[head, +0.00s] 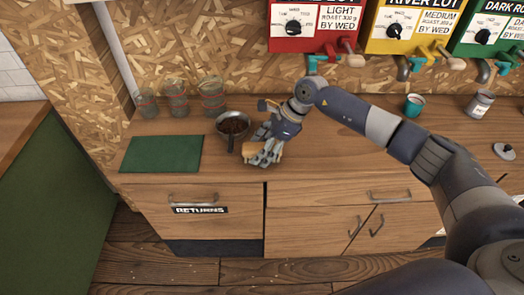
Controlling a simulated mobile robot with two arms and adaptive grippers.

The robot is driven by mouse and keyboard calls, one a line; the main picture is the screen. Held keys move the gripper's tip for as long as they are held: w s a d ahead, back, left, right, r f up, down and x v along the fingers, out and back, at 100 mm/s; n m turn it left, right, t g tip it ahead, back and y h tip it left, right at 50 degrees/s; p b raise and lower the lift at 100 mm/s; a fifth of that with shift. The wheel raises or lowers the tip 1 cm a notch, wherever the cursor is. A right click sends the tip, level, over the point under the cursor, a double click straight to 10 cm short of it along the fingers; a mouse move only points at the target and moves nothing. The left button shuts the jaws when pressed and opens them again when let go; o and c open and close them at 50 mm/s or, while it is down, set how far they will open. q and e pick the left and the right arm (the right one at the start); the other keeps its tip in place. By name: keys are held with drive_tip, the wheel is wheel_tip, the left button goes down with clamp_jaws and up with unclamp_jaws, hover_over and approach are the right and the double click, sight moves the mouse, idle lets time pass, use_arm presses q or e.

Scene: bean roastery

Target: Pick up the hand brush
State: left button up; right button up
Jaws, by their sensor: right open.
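My right gripper (265,154) is low over the wooden counter, its fingers pointing down and apart. A small tan wooden piece (248,149) shows at the left side of the fingers. It looks like part of the hand brush, but the gripper hides most of it. I cannot tell whether the fingers touch it. My left gripper is not in view.
A metal pan (233,125) with dark contents sits just left of the gripper. A green mat (161,154) lies farther left, with glass jars (177,98) behind. A teal cup (413,105) and a labelled canister (479,104) stand right. Dispensers (414,25) hang above.

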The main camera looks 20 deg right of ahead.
drive_tip(key=shift+f+b, duration=0.25)
drive_tip(key=shift+b, duration=0.2)
idle(0.5)
drive_tip(key=c, duration=1.2)
